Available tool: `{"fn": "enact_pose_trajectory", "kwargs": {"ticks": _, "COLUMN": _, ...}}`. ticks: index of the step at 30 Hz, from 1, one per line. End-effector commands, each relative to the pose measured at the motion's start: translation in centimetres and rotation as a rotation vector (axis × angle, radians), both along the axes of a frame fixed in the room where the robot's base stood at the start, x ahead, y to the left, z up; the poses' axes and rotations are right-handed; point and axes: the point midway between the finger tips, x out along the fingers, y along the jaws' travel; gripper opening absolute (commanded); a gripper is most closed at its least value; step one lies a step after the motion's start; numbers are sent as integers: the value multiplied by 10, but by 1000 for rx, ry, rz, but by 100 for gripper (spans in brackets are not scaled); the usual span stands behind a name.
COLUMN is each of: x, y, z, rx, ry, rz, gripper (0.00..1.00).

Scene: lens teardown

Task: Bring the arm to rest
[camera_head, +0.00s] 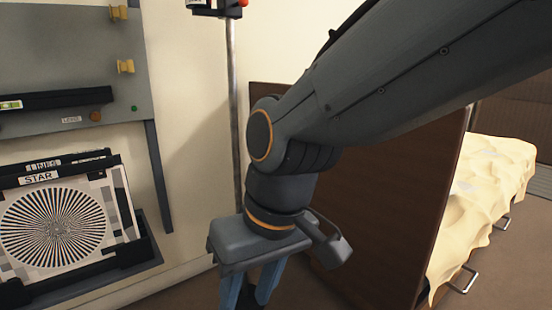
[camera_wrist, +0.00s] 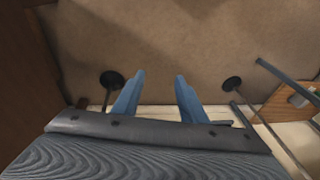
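My gripper (camera_head: 252,292) points down at the end of my arm, in the lower middle of the head view. Its blue fingers run off the bottom edge there. In the wrist view my gripper (camera_wrist: 160,82) shows two blue fingers, spread apart with a clear gap. Nothing is between them; only the brown floor (camera_wrist: 165,40) shows beyond. The gripper touches nothing that I can see.
A star chart (camera_head: 52,222) stands in a dark rack (camera_head: 150,250) at left, under a grey wall panel (camera_head: 75,50). A thin pole (camera_head: 233,100) stands behind my arm. A brown panel (camera_head: 390,215) and a cloth-covered surface (camera_head: 485,190) are at right.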

Motion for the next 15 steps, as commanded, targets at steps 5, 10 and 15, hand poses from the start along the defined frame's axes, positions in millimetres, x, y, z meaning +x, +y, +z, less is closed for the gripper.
{"fn": "enact_pose_trajectory", "kwargs": {"ticks": 5, "x": -47, "y": -28, "z": -21, "rx": -87, "ry": 98, "rz": -1, "gripper": 38}}
{"fn": "enact_pose_trajectory", "kwargs": {"ticks": 10, "x": -43, "y": -36, "z": -3, "rx": -96, "ry": 99, "rz": -37, "gripper": 38}}
{"fn": "enact_pose_trajectory", "kwargs": {"ticks": 15, "x": -38, "y": -45, "z": 15, "rx": -103, "ry": 100, "rz": -74, "gripper": 38}}
